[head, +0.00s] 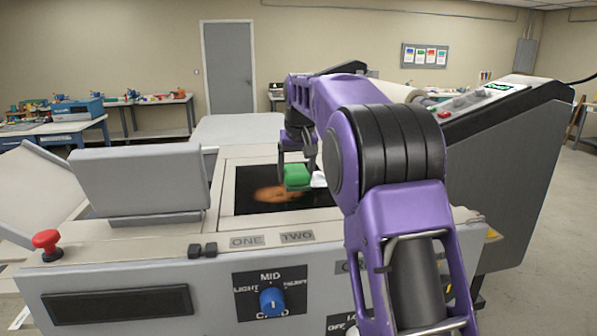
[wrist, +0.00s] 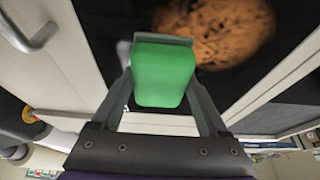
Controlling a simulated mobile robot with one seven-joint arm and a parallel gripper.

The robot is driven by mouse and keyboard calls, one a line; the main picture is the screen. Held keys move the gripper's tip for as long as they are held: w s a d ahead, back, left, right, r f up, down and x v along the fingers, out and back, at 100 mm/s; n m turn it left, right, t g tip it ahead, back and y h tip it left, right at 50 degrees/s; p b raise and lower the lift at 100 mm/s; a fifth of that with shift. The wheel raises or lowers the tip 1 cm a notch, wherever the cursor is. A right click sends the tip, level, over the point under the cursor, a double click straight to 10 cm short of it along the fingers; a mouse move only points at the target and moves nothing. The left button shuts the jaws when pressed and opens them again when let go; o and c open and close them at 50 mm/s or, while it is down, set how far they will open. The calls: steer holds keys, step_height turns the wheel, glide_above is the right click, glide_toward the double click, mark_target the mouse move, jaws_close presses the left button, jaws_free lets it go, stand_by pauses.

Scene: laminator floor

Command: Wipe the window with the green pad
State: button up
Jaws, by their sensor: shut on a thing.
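The green pad (head: 297,176) is held in my gripper (head: 308,150), over the dark window (head: 318,196) in the machine's top. In the wrist view the green pad (wrist: 163,74) sits between the two fingers of my gripper (wrist: 163,90), which are shut on it. A brown-orange smudge shows on the dark window (wrist: 285,25) just beyond the pad; it also shows left of and below the pad in the head view. I cannot tell whether the pad touches the glass. A small white thing (head: 319,179) lies right of the pad, partly hidden by my arm.
A raised grey block (head: 140,180) stands left of the window. A red button (head: 46,240) sits at the machine's front left corner. A blue knob (head: 272,301) is on the front panel. A tall grey console (head: 505,180) rises at the right. Benches with clutter stand behind.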

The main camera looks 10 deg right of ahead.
mark_target(302, 180)
steer(key=shift+a+f+p, duration=0.15)
steer(key=shift+a+p, duration=0.25)
steer(key=shift+a, duration=3.2)
steer(key=shift+s+a, duration=0.1)
steer(key=shift+a, duration=1.8)
steer(key=shift+s+b, duration=0.75)
steer(key=shift+b, duration=0.05)
steer(key=shift+s+d+r, duration=0.1)
steer(key=shift+s+r, duration=0.1)
steer(key=shift+s, duration=0.1)
steer(key=shift+d+f, duration=0.2)
steer(key=shift+d, duration=3.8)
steer(key=shift+d+p, duration=0.65)
steer(key=shift+d, duration=1.15)
steer(key=shift+s+b, duration=0.5)
steer(key=shift+s+r, duration=0.1)
steer(key=shift+s, duration=0.45)
steer(key=shift+a+p, duration=0.65)
steer(key=shift+a, duration=5.2)
